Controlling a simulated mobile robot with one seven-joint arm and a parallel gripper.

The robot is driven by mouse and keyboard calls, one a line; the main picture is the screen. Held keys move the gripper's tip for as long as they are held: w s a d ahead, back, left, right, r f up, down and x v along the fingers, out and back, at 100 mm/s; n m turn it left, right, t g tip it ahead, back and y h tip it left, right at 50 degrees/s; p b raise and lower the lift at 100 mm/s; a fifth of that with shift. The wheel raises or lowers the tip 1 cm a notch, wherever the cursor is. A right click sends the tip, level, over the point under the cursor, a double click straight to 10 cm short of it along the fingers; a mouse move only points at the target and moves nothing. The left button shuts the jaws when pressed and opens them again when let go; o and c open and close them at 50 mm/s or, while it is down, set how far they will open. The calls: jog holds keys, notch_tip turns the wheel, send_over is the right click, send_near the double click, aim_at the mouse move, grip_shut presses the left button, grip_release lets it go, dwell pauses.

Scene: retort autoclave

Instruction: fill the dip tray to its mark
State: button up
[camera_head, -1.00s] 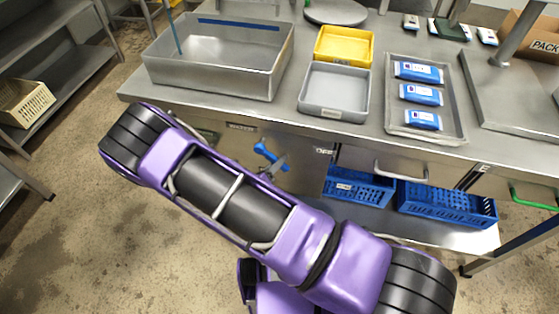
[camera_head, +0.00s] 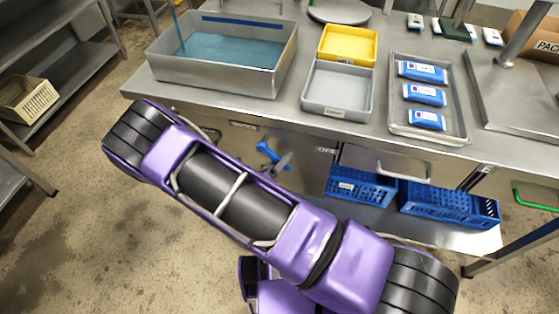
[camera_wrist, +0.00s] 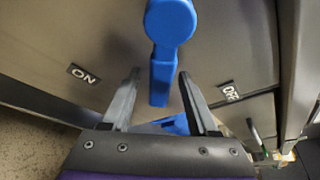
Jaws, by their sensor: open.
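The dip tray (camera_head: 215,80) is a deep grey metal basin at the back left of the counter in the head view. A dark blue band (camera_head: 240,22) runs along its inner back wall. Blue water (camera_head: 230,52) covers its floor, with its surface below the band. A thin blue stream (camera_head: 174,28) falls into its left end. A blue valve lever (camera_head: 267,152) is on the counter front; in the wrist view the lever (camera_wrist: 162,75) hangs between the ON label (camera_wrist: 84,74) and the OFF label (camera_wrist: 229,91). My gripper (camera_wrist: 160,78) is open, its fingers either side of the handle; contact is unclear.
A yellow tray (camera_head: 347,44), a grey tray (camera_head: 338,88) and a metal tray (camera_head: 429,134) with blue pouches stand right of the basin. Blue crates (camera_head: 447,203) sit below the counter. A drawer handle (camera_head: 404,174) sticks out at the right.

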jog(key=p+v, duration=0.1)
jog(key=v, duration=1.6)
jog(key=shift+s+a, duration=0.2)
jog(key=shift+f, duration=0.1)
dwell(5.9)
